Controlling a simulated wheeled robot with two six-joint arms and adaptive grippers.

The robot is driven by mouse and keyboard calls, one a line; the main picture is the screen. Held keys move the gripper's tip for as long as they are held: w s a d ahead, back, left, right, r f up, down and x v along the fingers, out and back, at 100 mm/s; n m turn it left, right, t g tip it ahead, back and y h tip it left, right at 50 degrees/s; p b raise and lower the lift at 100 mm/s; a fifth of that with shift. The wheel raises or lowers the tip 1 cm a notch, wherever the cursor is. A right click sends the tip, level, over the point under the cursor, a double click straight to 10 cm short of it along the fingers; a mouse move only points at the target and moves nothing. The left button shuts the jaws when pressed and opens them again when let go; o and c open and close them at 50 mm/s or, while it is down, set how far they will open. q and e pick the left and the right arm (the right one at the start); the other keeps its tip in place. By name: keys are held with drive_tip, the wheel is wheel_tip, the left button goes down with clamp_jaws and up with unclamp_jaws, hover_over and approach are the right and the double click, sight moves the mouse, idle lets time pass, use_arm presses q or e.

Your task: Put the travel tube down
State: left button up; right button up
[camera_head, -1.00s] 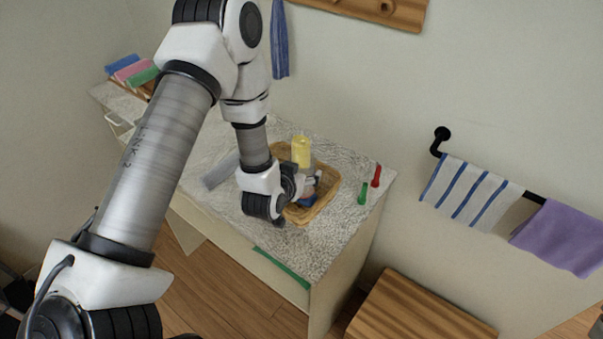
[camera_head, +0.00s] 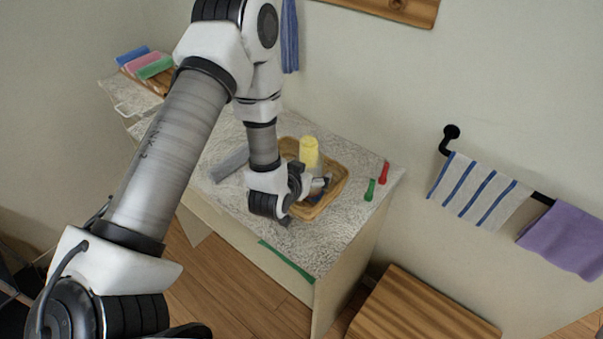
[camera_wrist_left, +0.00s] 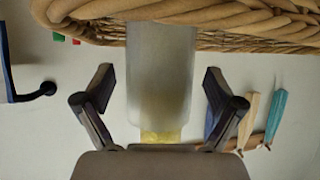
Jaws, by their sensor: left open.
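A frosted grey tube with a yellow end (camera_head: 309,152) stands in the wicker basket (camera_head: 339,190) on the counter. It also shows in the left wrist view as a translucent body (camera_wrist_left: 160,75) with a yellow end at the bottom of the picture. My left gripper (camera_head: 322,184) is low at the basket, beside the tube. In the left wrist view its two fingers (camera_wrist_left: 160,92) are spread, one on each side of the tube, with visible gaps. The tube's lower part is partly hidden by the gripper in the head view. My right gripper is not in view.
A green item (camera_head: 370,190) and a red item (camera_head: 384,172) stand right of the basket. A grey block (camera_head: 229,163) lies left of it. Folded towels (camera_head: 140,62) sit at the far left. Towels hang on a wall bar (camera_head: 541,198). The counter's front right is clear.

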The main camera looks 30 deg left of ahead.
use_arm(q)
drive_tip(key=p+v, duration=0.7)
drive_tip(key=v, duration=0.4)
drive_tip(key=s+d+f+g+h, duration=0.1)
drive_tip(key=s+d+f+g, duration=0.2)
drive_tip(key=s+f+g, duration=0.3)
drive_tip(key=s+d+f+m+g+h, duration=0.1)
drive_tip(key=s+d+f+g, duration=0.1)
drive_tip(key=s+f+g, duration=0.4)
drive_tip(key=s+f, duration=0.3)
drive_tip(key=s, duration=0.4)
drive_tip(key=shift+s+d, duration=0.4)
wheel_tip(320, 180, down, 11)
drive_tip(key=b, duration=1)
drive_tip(key=shift+w, duration=0.2)
drive_tip(key=shift+s, duration=0.15)
